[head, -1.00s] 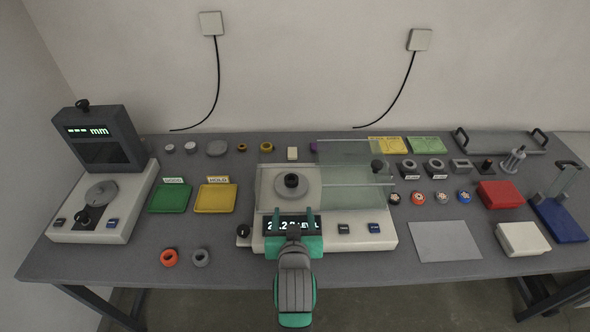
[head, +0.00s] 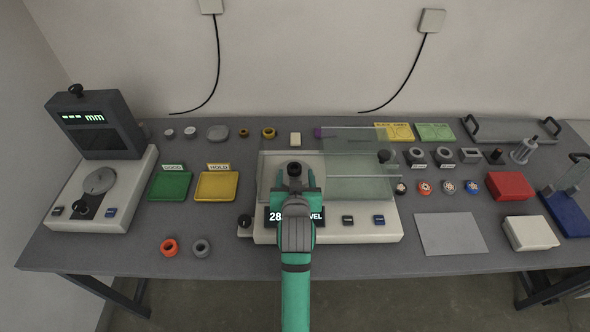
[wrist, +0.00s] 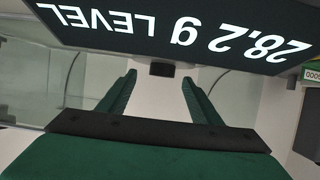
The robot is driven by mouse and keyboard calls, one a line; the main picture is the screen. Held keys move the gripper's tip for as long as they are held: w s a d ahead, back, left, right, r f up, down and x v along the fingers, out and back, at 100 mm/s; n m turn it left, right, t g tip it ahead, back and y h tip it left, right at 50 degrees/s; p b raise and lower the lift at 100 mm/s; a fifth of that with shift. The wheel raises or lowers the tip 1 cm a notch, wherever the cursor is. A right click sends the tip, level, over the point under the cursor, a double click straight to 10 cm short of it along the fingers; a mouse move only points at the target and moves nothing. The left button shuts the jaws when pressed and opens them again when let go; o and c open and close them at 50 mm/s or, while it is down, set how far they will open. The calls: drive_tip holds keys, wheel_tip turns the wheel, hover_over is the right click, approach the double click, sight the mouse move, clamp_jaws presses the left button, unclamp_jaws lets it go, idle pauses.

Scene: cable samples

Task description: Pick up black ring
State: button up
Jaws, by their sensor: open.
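The black ring (head: 295,168) sits on the round pan of the white balance (head: 375,233), behind its display. My green gripper (head: 296,178) is open in front of the ring, its two fingertips spread to either side of it in the head view. I cannot tell how far above the pan the fingers are. In the wrist view my gripper (wrist: 158,82) is open, with a small dark piece (wrist: 162,69) between the fingertips, partly cut off by the display; I cannot tell for sure that it is the ring.
The balance display (wrist: 170,30) reads 28.2 g LEVEL. Glass panels (head: 360,178) stand over the pan's right side. Left are a yellow tray (head: 216,187) and a green tray (head: 170,187). An orange ring (head: 169,247) and a grey ring (head: 201,248) lie near the front edge.

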sight(294, 165)
drive_tip(key=shift+x, duration=1.8)
drive_tip(key=shift+a+r, duration=0.1)
drive_tip(key=shift+a, duration=0.05)
drive_tip(key=shift+w, duration=0.1)
drive_tip(key=c, duration=1.2)
drive_tip(key=shift+r, duration=0.1)
drive_tip(key=shift+c, duration=0.2)
